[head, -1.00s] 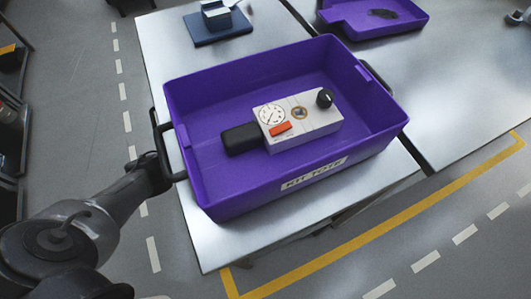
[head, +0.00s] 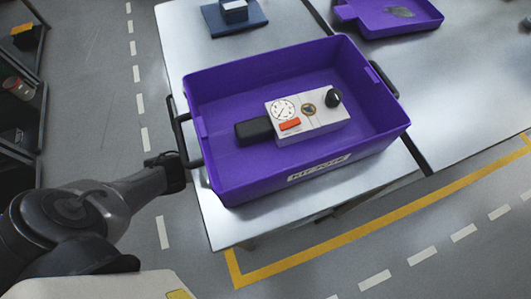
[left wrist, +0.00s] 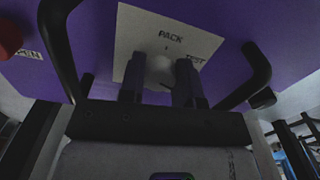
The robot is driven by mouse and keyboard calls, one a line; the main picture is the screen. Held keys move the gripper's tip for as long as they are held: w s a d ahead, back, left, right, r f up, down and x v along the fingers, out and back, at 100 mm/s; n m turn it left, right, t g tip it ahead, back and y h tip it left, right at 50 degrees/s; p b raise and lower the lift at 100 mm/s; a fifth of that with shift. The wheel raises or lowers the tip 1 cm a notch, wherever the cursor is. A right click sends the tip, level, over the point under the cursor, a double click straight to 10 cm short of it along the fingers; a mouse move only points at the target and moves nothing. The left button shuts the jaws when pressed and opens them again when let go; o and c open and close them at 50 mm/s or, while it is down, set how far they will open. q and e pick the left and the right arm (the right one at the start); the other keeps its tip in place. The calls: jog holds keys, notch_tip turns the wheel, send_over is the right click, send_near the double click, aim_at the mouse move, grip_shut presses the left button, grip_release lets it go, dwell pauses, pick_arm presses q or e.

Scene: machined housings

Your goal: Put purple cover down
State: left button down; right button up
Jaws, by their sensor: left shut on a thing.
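No separate purple cover stands out; the nearest purple thing is an open tote (head: 330,172) labelled KIT TOTE, upright at the worktable. A white device (head: 312,118) with a dial, an orange button and a black knob lies inside it. My left gripper (head: 183,170) is at the tote's left black handle (head: 181,128) and shut; the exact contact is hidden in the head view. In the left wrist view, the dark fingers (left wrist: 160,82) stand before a purple wall (left wrist: 222,22) with a white PACK TEST label (left wrist: 190,38). A pale rounded shape shows between them. My right gripper is not seen.
A second purple tray (head: 418,24) lies at the back right. A blue block (head: 232,22) with a grey piece on it stands behind. Yellow and white lines mark the floor.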

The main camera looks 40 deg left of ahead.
pick_arm(q)
jog(key=w+a+b, duration=0.1)
jog(key=a, duration=0.1)
jog(key=w+a+b, duration=0.1)
jog(key=a, duration=0.2)
jog(key=w+a+b, duration=0.1)
jog(key=w+a, duration=0.1)
jog(key=shift+a, duration=0.15)
jog(key=shift+w+a+b, duration=0.2)
jog(key=shift+a+b, duration=0.15)
jog(key=shift+a, duration=0.05)
jog(key=shift+w+a, duration=0.15)
jog(key=shift+a, duration=0.15)
jog(key=shift+w+a+f+b, duration=0.15)
jog(key=shift+a+f+b, duration=0.1)
jog(key=shift+b, duration=0.4)
notch_tip(320, 180, down, 3)
jog(key=b, duration=0.2)
jog(key=shift+b, duration=0.3)
jog(key=shift+f, duration=0.15)
